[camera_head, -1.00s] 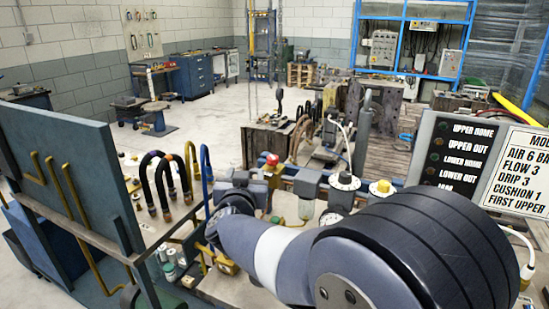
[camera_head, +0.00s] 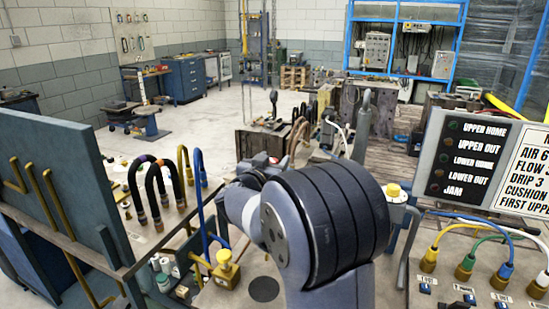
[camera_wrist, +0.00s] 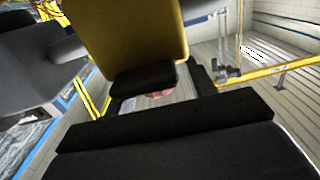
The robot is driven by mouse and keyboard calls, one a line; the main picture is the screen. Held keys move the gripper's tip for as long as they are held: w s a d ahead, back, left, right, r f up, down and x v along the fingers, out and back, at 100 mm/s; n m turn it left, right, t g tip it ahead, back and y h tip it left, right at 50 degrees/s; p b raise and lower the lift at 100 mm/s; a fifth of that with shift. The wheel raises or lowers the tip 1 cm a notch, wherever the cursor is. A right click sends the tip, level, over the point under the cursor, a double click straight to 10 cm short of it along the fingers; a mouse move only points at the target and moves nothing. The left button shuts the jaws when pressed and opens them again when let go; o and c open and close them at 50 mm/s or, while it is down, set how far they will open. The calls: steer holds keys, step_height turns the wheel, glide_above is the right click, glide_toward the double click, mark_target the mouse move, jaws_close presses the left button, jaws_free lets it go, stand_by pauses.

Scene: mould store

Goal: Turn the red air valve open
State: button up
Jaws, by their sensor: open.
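The red air valve (camera_head: 273,160) shows only as a small bit of red beyond my arm in the head view. My arm covers most of it and the fittings around it. My gripper (camera_head: 254,174) is close to it, mostly hidden behind my own wrist. In the wrist view my gripper (camera_wrist: 156,96) is open, with a dark pad on each side of a gap. A small reddish patch (camera_wrist: 159,92) shows in that gap, probably the valve. I cannot tell whether the pads touch it.
A yellow knob (camera_head: 393,190) stands right of my arm and a yellow fitting (camera_head: 224,270) left of it. Black hoses (camera_head: 152,190) and a blue pipe (camera_head: 201,195) rise at the left, near a blue panel (camera_head: 60,175). A label board (camera_head: 468,160) stands at the right.

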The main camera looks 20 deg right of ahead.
steer(key=shift+x, duration=0.8)
steer(key=shift+c, duration=0.4)
steer(key=c, duration=0.9)
